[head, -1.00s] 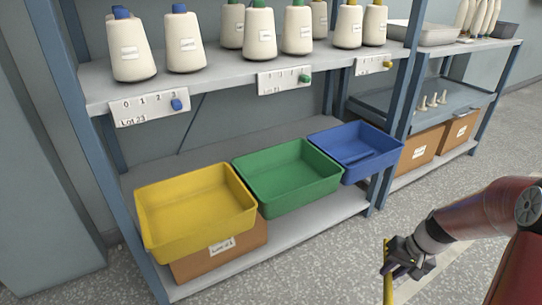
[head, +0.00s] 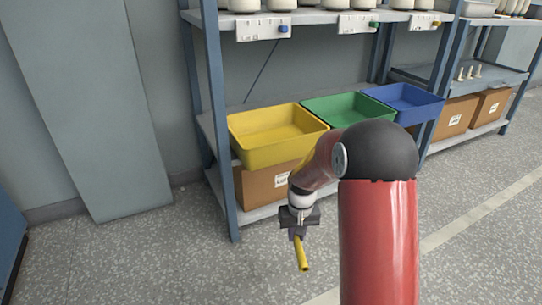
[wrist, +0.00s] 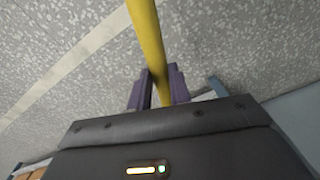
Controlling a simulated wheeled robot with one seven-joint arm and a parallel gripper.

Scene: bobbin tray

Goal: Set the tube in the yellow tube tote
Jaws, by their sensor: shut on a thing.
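My gripper (head: 298,234) is shut on a yellow tube (head: 302,255), which hangs down from the jaws above the floor. In the wrist view the tube (wrist: 149,40) passes between the two purple fingers of my gripper (wrist: 159,88). The yellow tube tote (head: 237,143) is on the lower shelf at the left end and looks empty. My gripper shows in front of the tote and lower in the head view. My arm hides part of the shelf to the right.
A green tote (head: 335,108) and a blue tote (head: 420,105) stand to the right of the yellow one. Cardboard boxes (head: 262,186) sit below. A blue shelf post (head: 219,120) stands at the yellow tote's left. Open floor (head: 130,255) lies at the left front.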

